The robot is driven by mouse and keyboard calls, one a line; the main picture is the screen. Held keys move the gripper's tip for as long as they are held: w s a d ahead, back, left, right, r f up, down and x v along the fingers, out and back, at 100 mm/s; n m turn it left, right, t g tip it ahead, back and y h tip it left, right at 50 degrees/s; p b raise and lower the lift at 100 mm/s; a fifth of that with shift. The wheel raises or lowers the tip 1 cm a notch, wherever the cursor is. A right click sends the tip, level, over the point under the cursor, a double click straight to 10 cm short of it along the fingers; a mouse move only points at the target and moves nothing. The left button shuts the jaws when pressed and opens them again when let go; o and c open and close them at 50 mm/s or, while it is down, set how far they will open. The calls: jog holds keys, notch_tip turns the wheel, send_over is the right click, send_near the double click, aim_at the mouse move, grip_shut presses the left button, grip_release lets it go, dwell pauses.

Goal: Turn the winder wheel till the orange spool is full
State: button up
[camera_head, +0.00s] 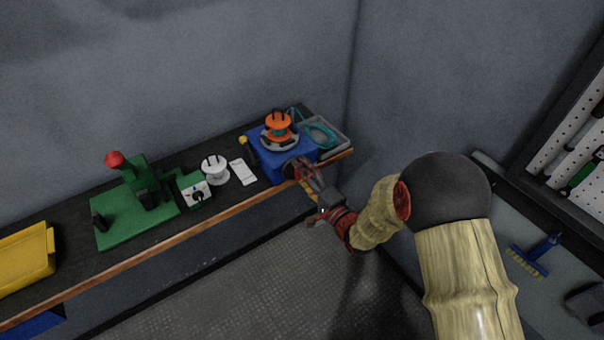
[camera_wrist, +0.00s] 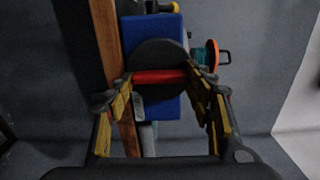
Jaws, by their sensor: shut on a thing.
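The blue winder box (camera_head: 268,160) stands at the right end of the bench. The orange spool (camera_head: 278,120) sits on top of it over a grey round base. Some teal shows around the spool in the wrist view (camera_wrist: 213,53); how full it is I cannot tell. The dark winder wheel (camera_wrist: 158,57) is on the box's front face, with a red bar (camera_wrist: 160,77) across it. My gripper (camera_wrist: 161,80) is shut on the red bar, one finger at each end. In the head view my gripper (camera_head: 302,173) partly hides the wheel.
A grey tray (camera_head: 341,144) with teal wire lies right of the winder. Left of it are a white card (camera_head: 243,171), a white spool (camera_head: 215,169), a switch box (camera_head: 195,188) and a green press (camera_head: 135,215). A yellow bin (camera_head: 28,258) is far left. A wall closes the right end.

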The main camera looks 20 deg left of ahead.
jog(key=o, duration=1.2)
jog(key=shift+c, duration=0.2)
jog(key=v, duration=1.2)
jog(key=shift+w, duration=0.1)
